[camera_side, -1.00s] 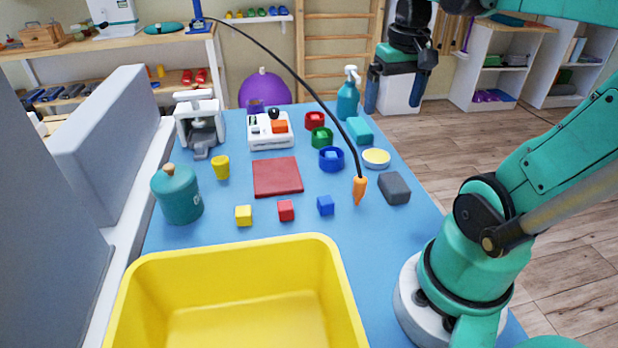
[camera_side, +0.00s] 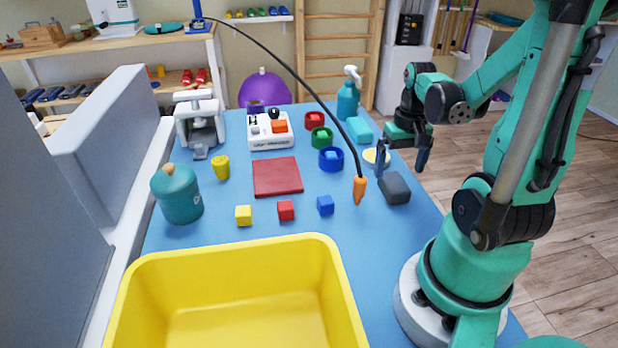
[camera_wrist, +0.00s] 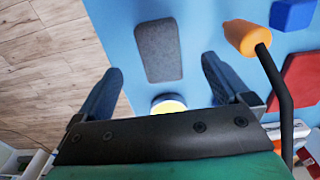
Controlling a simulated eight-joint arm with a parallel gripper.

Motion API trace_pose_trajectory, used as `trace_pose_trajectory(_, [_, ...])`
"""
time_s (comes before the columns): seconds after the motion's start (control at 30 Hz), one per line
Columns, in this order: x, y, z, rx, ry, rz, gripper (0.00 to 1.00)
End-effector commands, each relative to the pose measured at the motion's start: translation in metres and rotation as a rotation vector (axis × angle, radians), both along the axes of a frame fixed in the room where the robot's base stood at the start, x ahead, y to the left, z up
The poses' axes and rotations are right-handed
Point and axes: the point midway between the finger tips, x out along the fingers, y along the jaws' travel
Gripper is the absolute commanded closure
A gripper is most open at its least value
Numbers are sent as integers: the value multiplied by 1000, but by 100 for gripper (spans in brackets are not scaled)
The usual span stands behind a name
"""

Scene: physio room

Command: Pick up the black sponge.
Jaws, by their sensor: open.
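The black sponge (camera_side: 395,188), a dark grey block, lies on the blue table near its right edge in the side view. In the wrist view the sponge (camera_wrist: 159,50) lies beyond the fingertips, roughly in line with the gap between them. My gripper (camera_side: 402,163) is open and empty, above and around the far end of the sponge in the side view. Its two fingers (camera_wrist: 160,75) are spread in the wrist view, and nothing is between them. I cannot tell the exact height above the sponge.
An orange-tipped black cable (camera_side: 360,190) hangs close to the left of the sponge. A yellow-topped round dish (camera_side: 372,157) sits just behind it. A blue cube (camera_side: 325,205) and a blue ring (camera_side: 331,159) are further left. The yellow bin (camera_side: 240,290) stands in front.

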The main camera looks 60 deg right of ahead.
Motion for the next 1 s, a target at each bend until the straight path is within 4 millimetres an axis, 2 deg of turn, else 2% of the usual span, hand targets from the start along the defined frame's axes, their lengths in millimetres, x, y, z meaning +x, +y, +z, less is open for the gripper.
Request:
trace_pose_trajectory(0.4, [0, 0, -40, -2, 1, -1, 4])
trace_pose_trajectory(0.6, [0, 0, -47, -2, 1, -1, 4])
trace_pose_trajectory(0.87, [0, 0, -48, -2, 1, -1, 4])
trace_pose_trajectory(0.93, [0, 0, -48, -2, 1, -1, 18])
trace_pose_trajectory(1.0, [0, 0, -48, -2, 1, -1, 38])
